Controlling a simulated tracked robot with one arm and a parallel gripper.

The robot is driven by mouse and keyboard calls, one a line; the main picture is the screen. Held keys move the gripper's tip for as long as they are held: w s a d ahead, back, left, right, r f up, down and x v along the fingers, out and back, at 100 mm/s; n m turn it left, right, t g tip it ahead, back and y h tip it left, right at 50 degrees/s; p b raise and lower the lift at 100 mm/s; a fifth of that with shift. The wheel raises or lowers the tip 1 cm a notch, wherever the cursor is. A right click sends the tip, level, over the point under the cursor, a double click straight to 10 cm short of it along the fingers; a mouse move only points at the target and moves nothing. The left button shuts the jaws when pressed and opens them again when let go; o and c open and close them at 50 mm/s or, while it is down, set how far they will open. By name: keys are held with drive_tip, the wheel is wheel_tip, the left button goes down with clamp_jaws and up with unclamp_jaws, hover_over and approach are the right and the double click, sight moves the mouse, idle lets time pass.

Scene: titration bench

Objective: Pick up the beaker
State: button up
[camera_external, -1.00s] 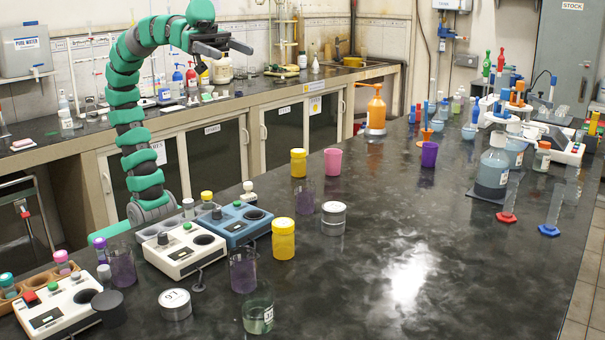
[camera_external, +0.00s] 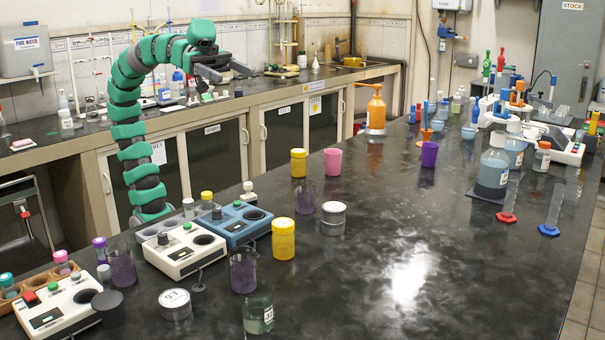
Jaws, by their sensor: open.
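Several clear beakers stand upright on the dark bench. The nearest beaker (camera_external: 258,314), with greenish contents and a label, is at the bottom middle. A purple-tinted beaker (camera_external: 244,271) is just behind it, another beaker (camera_external: 122,268) is at the left, and a third purple-tinted beaker (camera_external: 306,197) is farther back by the yellow jars. I cannot tell which one is meant. My gripper (camera_external: 229,73) is open and empty, high above the bench's far left side. It points right and is well away from all the beakers.
Hotplate-like devices (camera_external: 184,252) and a blue one (camera_external: 234,224) stand near the beakers. Yellow jars (camera_external: 283,240), a pink cup (camera_external: 333,161) and metal tins (camera_external: 333,218) are close by. The bench's middle right is clear.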

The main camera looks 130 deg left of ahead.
drive_tip(key=shift+w, duration=0.1)
drive_tip(key=w+d+f+n+g+h+p, duration=0.1)
drive_tip(key=w+d+f+n+g+p, duration=0.2)
drive_tip(key=w+d+p, duration=0.35)
drive_tip(key=n+g+y+p, duration=0.1)
drive_tip(key=n+g+p, duration=1.05)
drive_tip(key=p, duration=0.95)
approach(122, 265)
drive_tip(key=s+r, duration=0.2)
drive_tip(key=shift+g, duration=0.45)
drive_tip(key=f, duration=0.9)
drive_tip(key=a+f, duration=0.1)
drive_tip(key=f, duration=0.3)
drive_tip(key=shift+w+f, duration=0.15)
drive_tip(key=shift+f, duration=0.25)
drive_tip(key=c, duration=1.1)
